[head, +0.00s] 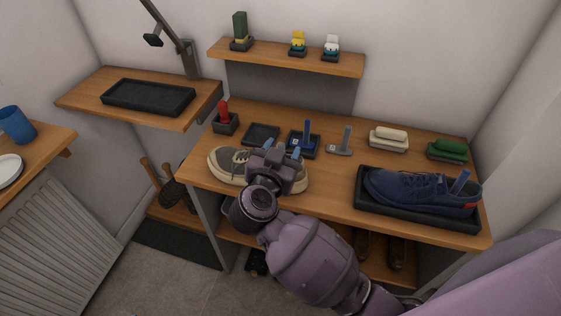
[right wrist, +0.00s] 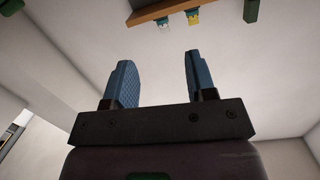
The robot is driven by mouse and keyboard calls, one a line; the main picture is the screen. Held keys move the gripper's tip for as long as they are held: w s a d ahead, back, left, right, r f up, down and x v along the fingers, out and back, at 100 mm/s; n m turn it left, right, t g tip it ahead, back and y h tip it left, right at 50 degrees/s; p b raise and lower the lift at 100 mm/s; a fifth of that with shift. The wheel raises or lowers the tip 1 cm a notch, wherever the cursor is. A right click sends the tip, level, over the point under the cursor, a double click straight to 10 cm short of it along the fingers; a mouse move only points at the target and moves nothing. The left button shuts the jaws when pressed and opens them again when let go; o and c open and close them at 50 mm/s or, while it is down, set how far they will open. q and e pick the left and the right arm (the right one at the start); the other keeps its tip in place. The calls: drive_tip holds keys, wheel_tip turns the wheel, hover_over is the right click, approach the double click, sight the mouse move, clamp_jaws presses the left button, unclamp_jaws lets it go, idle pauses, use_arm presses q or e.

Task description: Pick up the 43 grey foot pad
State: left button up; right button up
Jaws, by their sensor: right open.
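The grey foot pad (head: 340,149), a flat grey base with an upright grey handle, stands on the wooden bench top, right of the blue-handled pad (head: 304,143) in its dark tray. A small pale label shows on it, too small to read. My right gripper (head: 282,150) is open and empty, left of the grey pad, above the beige shoe (head: 228,162) and partly hiding it. In the right wrist view its two blue fingers (right wrist: 160,78) are apart with nothing between them; the grey pad is not seen there. My left gripper is not in view.
Right of the grey pad are a cream brush (head: 389,138) and a green brush (head: 448,150). A blue shoe (head: 420,188) sits in a black tray. An empty dark tray (head: 262,134) and a red-handled tool (head: 224,117) stand left. A shelf (head: 290,57) hangs above.

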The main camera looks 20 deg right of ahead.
sight(280, 146)
drive_tip(key=w+f+n, duration=0.1)
drive_tip(key=w+f, duration=0.1)
drive_tip(key=w+d+f+g+y, duration=0.1)
drive_tip(key=w+f, duration=0.1)
drive_tip(key=w, duration=0.1)
drive_tip(key=w+d+f+n+g, duration=0.1)
drive_tip(key=w+f, duration=0.1)
drive_tip(key=shift+w+d+n+y, duration=0.15)
drive_tip(key=shift+w+n+y, duration=0.15)
drive_tip(key=shift+w+y, duration=0.1)
idle(0.4)
clamp_jaws()
